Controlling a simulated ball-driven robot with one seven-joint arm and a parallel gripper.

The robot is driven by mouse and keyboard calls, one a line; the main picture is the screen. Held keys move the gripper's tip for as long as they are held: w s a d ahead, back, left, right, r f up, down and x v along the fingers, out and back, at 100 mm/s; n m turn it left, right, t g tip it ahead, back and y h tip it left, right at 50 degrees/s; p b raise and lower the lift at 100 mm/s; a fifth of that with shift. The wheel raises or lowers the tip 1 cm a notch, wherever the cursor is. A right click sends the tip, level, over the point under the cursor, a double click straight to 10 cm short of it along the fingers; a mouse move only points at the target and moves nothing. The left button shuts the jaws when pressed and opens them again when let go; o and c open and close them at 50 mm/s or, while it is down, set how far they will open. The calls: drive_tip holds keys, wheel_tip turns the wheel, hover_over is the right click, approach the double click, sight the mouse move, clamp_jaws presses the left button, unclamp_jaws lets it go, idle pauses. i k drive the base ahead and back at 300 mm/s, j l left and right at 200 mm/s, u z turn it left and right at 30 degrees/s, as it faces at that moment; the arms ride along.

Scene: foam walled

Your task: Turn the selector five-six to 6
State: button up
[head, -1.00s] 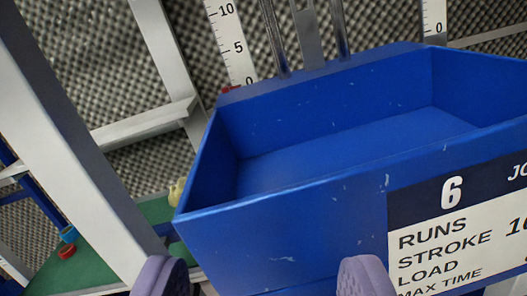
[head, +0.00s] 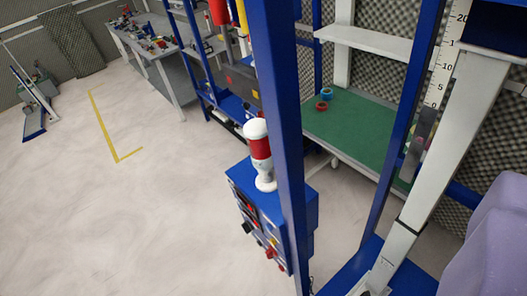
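A blue control box (head: 305,207) stands behind a blue upright post, with its panel facing left. Several small knobs and buttons, red and dark, sit on the panel (head: 258,226). They are too small and oblique to tell which is the selector five-six, or where it points. Purple parts of my gripper (head: 492,245) fill the lower right corner, well to the right of the box and apart from it. The fingers overlap and are cut by the picture edge, so their gap does not show.
A red and white beacon (head: 260,155) tops the box. A blue post (head: 278,120) crosses in front of it. A green-topped bench (head: 350,130) with two tape rolls is behind. Workbenches (head: 165,60) stand far off. Pale floor (head: 110,210) on the left is clear.

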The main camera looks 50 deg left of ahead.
sight(248, 228)
drive_tip(key=u, duration=1)
drive_tip(key=k+j+z, duration=0.1)
drive_tip(key=j+z, duration=0.25)
drive_tip(key=j, duration=0.45)
drive_tip(key=i+l+z, duration=0.15)
drive_tip(key=i, duration=0.4)
drive_tip(key=i+l+z, duration=0.1)
drive_tip(key=i, duration=0.45)
